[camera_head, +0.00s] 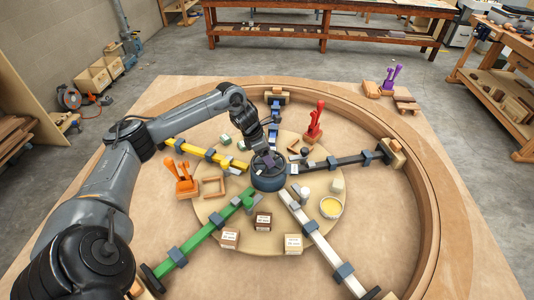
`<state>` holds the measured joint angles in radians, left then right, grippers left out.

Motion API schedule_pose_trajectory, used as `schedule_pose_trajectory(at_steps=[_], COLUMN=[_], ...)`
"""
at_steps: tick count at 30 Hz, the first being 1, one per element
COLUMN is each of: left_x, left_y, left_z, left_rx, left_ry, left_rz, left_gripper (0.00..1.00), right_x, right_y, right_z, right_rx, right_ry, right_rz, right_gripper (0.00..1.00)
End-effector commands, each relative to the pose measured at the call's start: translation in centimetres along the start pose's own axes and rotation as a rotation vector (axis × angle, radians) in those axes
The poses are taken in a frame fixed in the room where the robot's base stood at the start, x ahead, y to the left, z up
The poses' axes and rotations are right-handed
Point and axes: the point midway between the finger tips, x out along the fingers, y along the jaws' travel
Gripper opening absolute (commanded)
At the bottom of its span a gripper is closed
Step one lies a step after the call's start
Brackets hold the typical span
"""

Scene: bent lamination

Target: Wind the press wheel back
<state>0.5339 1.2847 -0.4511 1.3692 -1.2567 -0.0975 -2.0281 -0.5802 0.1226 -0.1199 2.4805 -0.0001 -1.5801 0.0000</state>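A round dark blue-grey hub (270,181) stands at the middle of the round wooden board. Bars run out from it like spokes: yellow (181,145), green (205,234), white (318,237) and black (340,161). Dark discs sit near the bars' outer ends, including one at the green bar (152,278). I cannot tell which part is the press wheel. My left gripper (267,159) points down at the hub's top, very close to it. Whether it touches, and whether its fingers are open or shut, is too small to tell. My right gripper is not in view.
A curved wooden rim (437,205) rings the bars. Orange (186,180), red (315,120) and purple (391,78) clamp-like tools stand around.

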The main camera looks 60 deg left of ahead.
Motion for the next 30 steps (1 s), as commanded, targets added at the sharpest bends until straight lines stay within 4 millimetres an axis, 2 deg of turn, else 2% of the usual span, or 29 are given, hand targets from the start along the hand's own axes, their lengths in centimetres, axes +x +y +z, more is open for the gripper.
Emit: schedule_pose_trajectory(at_steps=[3, 12, 14, 23, 30], left_x=[0.0, 0.0, 0.0, -0.1, -0.3], left_y=[0.0, 0.0, 0.0, 0.0, -0.2], left_z=[0.0, 0.0, 0.0, 0.0, 0.1], left_rx=[0.0, 0.0, 0.0, -0.035, -0.158], left_ry=[0.0, 0.0, 0.0, 0.0, 0.001], left_rz=[0.0, 0.0, 0.0, 0.015, 0.065], left_gripper=[0.73, 0.27, 0.2, 0.2, 0.2], right_x=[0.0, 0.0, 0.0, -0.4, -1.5], right_y=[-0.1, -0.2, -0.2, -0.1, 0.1], right_z=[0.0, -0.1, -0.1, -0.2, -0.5], right_rx=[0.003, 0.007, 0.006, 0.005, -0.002], right_ry=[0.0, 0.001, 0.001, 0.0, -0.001], right_rz=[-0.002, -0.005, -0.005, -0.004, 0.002], right_gripper=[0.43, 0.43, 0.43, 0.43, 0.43])
